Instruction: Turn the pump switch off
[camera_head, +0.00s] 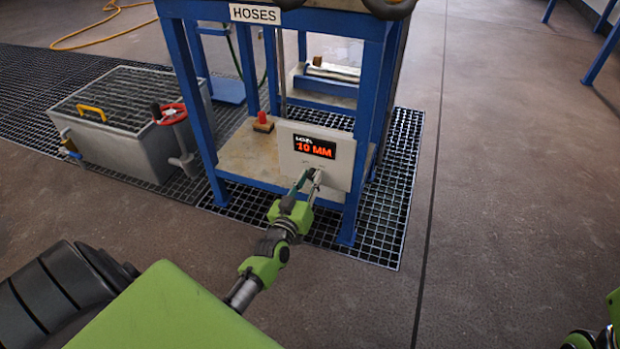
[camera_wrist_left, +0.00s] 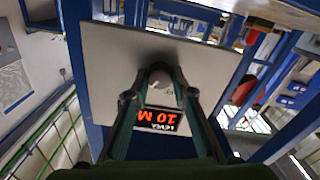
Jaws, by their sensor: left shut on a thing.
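The pump switch (camera_wrist_left: 160,76) is a dark round knob on a pale square panel (camera_head: 345,172), below an orange display (camera_head: 315,148) that reads "LEVEL 10 MM". My left gripper (camera_head: 310,174) reaches the panel from the front, with its fingers shut on the switch. In the left wrist view its two fingertips (camera_wrist_left: 158,95) sit on either side of the knob. The fingers hide part of the knob, and I cannot read the marks around it. In the head view only a bit of my right arm shows at the lower right corner, without its fingers.
The panel is on a blue frame (camera_head: 182,90) with a "HOSES" sign (camera_head: 255,14). A red button (camera_head: 263,118) is on the shelf behind the panel. A grey tank (camera_head: 105,145) with a red handwheel (camera_head: 170,114) stands at left. The floor (camera_head: 500,190) at right is clear.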

